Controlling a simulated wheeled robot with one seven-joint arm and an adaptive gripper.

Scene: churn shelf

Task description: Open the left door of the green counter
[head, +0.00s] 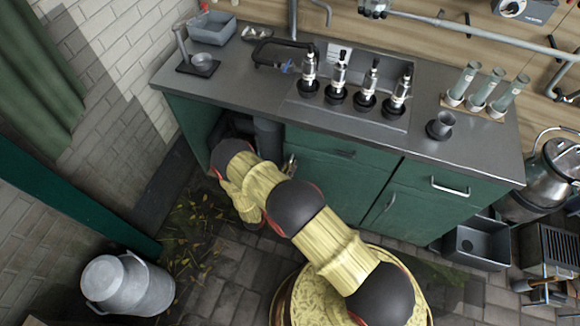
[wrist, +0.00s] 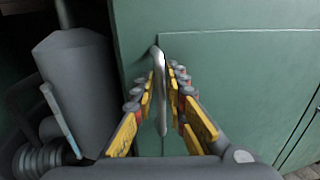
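The green counter (head: 455,203) has a grey worktop. Its left door (head: 335,188) is a flat green panel below a drawer, and it looks shut in its frame. The same door fills much of the wrist view (wrist: 235,85). A metal bar handle (wrist: 160,75) stands upright at the door's left edge. My gripper (wrist: 161,85) is open, with its yellow fingers on either side of the handle. I see narrow gaps, so firm contact does not show. In the head view my arm hides the gripper and part of the door.
An open bay with a grey cylinder (head: 268,138) lies left of the door. A milk can (head: 128,285) stands on the floor at lower left. A round yellow-topped object is beside my arm. Bottles and cups (head: 440,124) stand on the worktop. Paving before the counter is partly free.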

